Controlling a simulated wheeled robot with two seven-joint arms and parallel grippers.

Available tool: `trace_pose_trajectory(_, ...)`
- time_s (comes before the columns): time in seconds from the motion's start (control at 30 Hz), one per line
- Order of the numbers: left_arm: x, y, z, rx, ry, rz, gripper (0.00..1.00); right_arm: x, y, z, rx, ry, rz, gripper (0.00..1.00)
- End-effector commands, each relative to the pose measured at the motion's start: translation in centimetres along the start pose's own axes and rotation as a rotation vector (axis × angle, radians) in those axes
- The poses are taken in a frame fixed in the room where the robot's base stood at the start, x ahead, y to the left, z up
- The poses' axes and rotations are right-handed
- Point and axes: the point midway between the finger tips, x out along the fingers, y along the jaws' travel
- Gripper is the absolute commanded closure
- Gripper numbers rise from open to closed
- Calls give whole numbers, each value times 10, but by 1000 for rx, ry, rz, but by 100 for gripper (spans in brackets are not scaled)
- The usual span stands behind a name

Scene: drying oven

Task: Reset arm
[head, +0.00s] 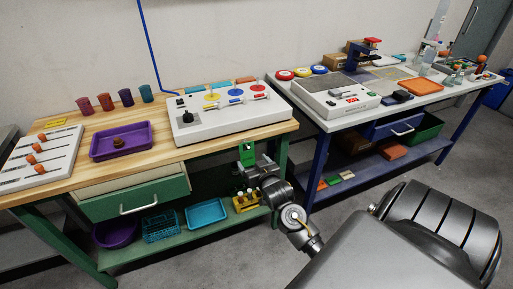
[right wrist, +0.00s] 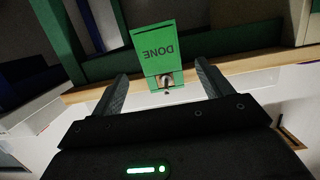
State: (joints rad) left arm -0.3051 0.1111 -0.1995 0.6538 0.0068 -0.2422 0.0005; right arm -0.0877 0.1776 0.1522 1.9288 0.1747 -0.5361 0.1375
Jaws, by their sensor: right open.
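My right gripper (head: 256,167) is in front of the wooden bench's front edge, near its right end. It is open, with nothing seen between its fingers. In the right wrist view the two fingers (right wrist: 161,72) stand apart, and a green tag (right wrist: 155,45) marked DONE, upside down in that view, shows just beyond and between them. In the head view the green tag (head: 246,154) is close to the fingertips, below the bench edge. I cannot tell if the fingers touch it. My left gripper is not in view.
The wooden bench (head: 72,111) holds a purple tray (head: 98,153), several cups and a white control panel (head: 225,125). Its lower shelf holds a blue bin (head: 206,214) and a yellow rack (head: 245,202). A blue-framed bench (head: 420,101) stands to the right. Grey floor (head: 230,262) lies open in front.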

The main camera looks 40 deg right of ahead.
Motion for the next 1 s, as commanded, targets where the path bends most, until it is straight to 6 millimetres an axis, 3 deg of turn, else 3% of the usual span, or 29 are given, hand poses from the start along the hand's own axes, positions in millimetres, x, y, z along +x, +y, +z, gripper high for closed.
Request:
trace_pose_trajectory(0.23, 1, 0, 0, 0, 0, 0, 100, -31, 0, 0, -1, 1, -1, 21)
trace_pose_trajectory(0.73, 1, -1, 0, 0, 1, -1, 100, -34, -1, -3, -13, 17, -5, 21)
trace_pose_trajectory(0.87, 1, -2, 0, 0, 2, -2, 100, -22, -4, 40, -60, -46, -18, 21)
trace_pose_trajectory(0.97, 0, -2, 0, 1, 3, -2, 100, -15, -12, 105, -109, -150, -45, 21)
trace_pose_trajectory(1.0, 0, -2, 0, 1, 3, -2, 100, -15, -16, 136, -130, -202, -60, 21)
